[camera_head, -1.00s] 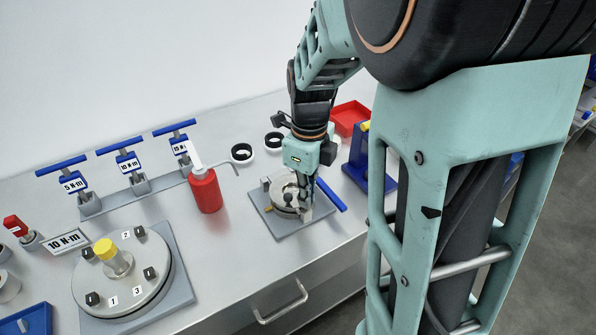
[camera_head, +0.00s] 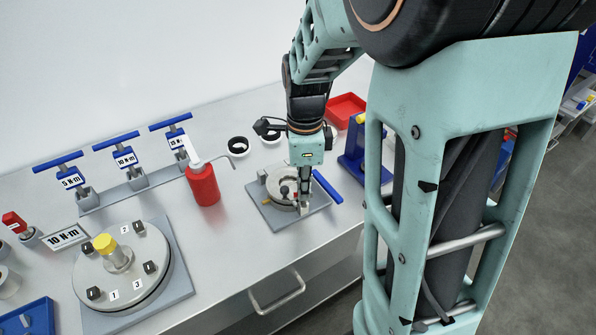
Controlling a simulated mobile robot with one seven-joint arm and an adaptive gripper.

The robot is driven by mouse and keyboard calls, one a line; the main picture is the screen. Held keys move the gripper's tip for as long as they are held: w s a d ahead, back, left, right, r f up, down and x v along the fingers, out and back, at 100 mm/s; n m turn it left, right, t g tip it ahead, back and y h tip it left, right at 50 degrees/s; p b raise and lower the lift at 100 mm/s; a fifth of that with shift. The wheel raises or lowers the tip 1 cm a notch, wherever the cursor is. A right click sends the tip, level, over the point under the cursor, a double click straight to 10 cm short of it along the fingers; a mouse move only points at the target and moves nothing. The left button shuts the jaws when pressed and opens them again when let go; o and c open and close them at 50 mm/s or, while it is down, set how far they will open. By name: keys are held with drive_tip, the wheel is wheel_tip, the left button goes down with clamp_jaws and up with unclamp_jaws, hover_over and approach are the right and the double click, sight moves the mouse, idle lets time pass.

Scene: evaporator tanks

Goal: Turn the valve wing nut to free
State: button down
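My gripper (camera_head: 304,200) points straight down over a small round metal fitting (camera_head: 280,203) on a square grey plate (camera_head: 268,218). Its fingertips are at the right part of the fitting, close to its top. A dark knob (camera_head: 284,190) shows just left of the fingers. A blue bar (camera_head: 327,187) sticks out at the fitting's right side. The wing nut cannot be made out for certain; the fingers hide part of the fitting. The fingers look close together, but whether they are shut on something is too small to tell.
A red bottle (camera_head: 203,184) with a bent spout stands left of the fitting. Blue T-handle wrenches (camera_head: 120,142) stand in a rack behind. A large round flange (camera_head: 122,272) is at front left. A blue stand (camera_head: 354,160) and red tray (camera_head: 346,110) are at right.

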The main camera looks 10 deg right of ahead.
drive_tip(key=n, duration=0.6)
drive_tip(key=shift+n, duration=0.3)
drive_tip(key=n, duration=0.5)
drive_tip(key=shift+b, duration=0.3)
drive_tip(key=n, duration=0.5)
drive_tip(key=shift+n, duration=0.4)
drive_tip(key=n, duration=0.6)
drive_tip(key=shift+b, duration=0.3)
drive_tip(key=c, duration=2.2)
unclamp_jaws()
drive_tip(key=shift+o, duration=0.2)
drive_tip(key=shift+r, duration=0.1)
